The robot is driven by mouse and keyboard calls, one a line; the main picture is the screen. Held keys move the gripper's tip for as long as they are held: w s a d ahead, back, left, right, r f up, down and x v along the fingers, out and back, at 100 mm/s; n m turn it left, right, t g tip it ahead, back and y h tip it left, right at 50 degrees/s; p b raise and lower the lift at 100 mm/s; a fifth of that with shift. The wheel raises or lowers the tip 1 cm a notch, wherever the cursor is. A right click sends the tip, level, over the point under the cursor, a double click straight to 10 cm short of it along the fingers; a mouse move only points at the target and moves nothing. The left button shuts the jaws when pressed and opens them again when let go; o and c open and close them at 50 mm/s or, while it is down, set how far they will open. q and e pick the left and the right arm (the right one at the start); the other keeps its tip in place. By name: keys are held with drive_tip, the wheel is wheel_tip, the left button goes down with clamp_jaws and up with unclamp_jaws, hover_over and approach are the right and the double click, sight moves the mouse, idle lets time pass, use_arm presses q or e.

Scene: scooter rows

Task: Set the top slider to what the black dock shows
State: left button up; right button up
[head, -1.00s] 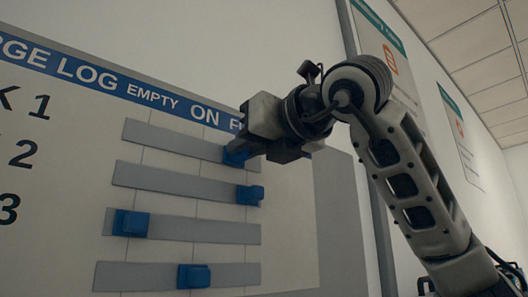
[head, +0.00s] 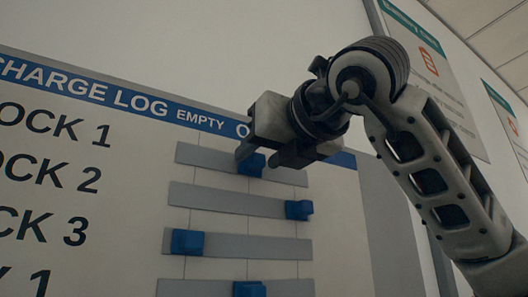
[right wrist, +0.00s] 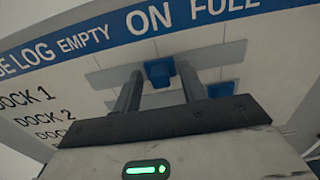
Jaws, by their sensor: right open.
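The top slider is a blue knob (head: 252,165) on the uppermost grey track (head: 197,157) of the charge log board. It stands near the middle of its track, around the ON column. My right gripper (head: 263,158) is in front of the board at this knob, jaws open, one finger on each side. In the right wrist view the knob (right wrist: 159,73) shows between the two separated fingers (right wrist: 162,92); I cannot tell whether either touches it. The black dock is not in view. My left gripper is not in view.
Lower tracks carry more blue knobs: the second (head: 298,210) is at the right end, the third (head: 187,242) near the left end, the fourth (head: 249,289) in the middle. A blue header strip (head: 150,104) runs above. Posters (head: 418,42) hang on the wall at right.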

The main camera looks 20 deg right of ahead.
drive_tip(key=shift+s, duration=0.4)
use_arm(q)
drive_tip(key=b, duration=0.2)
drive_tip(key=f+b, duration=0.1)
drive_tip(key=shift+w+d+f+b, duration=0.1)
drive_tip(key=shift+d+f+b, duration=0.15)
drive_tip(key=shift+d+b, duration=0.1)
use_arm(e)
drive_tip(key=s+d, duration=0.1)
drive_tip(key=s, duration=1.4)
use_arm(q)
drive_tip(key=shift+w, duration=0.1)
use_arm(e)
drive_tip(key=shift+d, duration=0.15)
